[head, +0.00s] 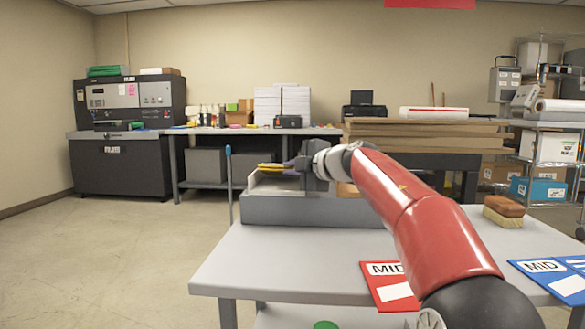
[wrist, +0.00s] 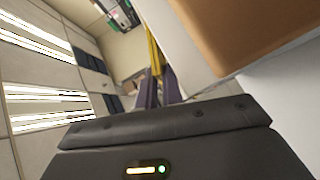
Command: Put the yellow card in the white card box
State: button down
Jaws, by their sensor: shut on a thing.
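My gripper (head: 287,168) is shut on the yellow card (head: 267,166), which juts out to the left, edge-on, past the fingertips. In the wrist view the yellow card (wrist: 153,50) shows as a thin strip at the purple-grey fingers of my gripper (wrist: 160,88). A low white box (head: 263,181), which looks like the card box, sits on a grey raised block at the back of the table. The card is just above this box in the head view. The gripper hides part of the box, and I cannot tell whether card and box touch.
The grey table (head: 290,262) has clear room at its front left. A red card marked MID (head: 388,284), a blue card (head: 548,276) and a wood-backed brush (head: 503,211) lie at the right. A thin blue-topped pole (head: 229,185) stands at the left of the raised block (head: 300,209).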

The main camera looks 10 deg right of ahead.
jog(key=c, duration=1.5)
grip_release()
jog(key=shift+f, duration=0.1)
